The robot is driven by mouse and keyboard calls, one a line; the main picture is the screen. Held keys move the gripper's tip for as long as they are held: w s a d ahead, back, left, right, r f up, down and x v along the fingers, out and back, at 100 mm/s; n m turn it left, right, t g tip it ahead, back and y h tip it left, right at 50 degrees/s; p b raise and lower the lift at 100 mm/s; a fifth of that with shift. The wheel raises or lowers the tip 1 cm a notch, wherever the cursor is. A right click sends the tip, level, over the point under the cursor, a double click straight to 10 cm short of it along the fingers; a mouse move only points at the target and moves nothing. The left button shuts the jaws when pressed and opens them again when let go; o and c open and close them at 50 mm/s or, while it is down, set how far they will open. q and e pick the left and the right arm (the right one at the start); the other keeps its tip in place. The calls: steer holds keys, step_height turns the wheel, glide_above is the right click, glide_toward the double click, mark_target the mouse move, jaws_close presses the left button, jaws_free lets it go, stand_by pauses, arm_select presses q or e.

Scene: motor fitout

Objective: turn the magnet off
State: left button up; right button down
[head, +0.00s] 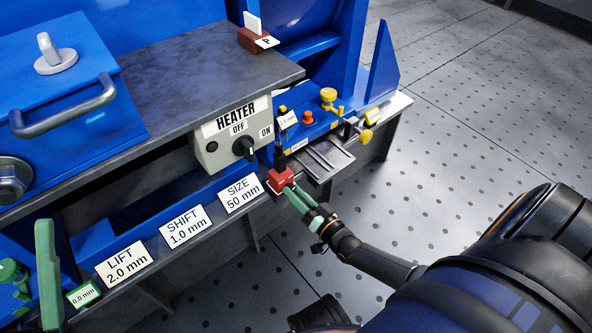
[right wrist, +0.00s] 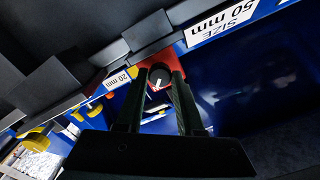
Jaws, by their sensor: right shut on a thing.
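The magnet is a small red block (head: 280,176) on the dark rail, to the right of the SIZE 50 mm label. In the right wrist view its red body (right wrist: 181,50) shows behind a round black knob (right wrist: 160,77) with a white mark. My right gripper (head: 292,190) reaches it from the lower right in the head view. Its two fingers (right wrist: 158,84) are shut on the knob, one on each side. The fingers hide the knob in the head view.
A grey HEATER box (head: 233,135) with a black dial stands just behind the magnet. Yellow knobs (head: 328,95) and an orange button (head: 308,117) sit on the blue fixture to the right. Label plates (head: 185,233) line the front rail. The floor at right is clear.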

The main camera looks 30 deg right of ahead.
stand_by(0.5)
steer(key=c, duration=0.5)
jaws_free()
steer(key=shift+s, duration=0.1)
steer(key=shift+s+d+p, duration=0.2)
steer(key=shift+s+p, duration=0.4)
steer(key=shift+s, duration=1.45)
steer(key=shift+s+d+p, duration=0.15)
steer(key=shift+s+p, duration=0.45)
steer(key=shift+s, duration=1.5)
steer(key=shift+s+d+p, duration=0.2)
steer(key=shift+s+p, duration=0.4)
steer(key=shift+s, duration=1.45)
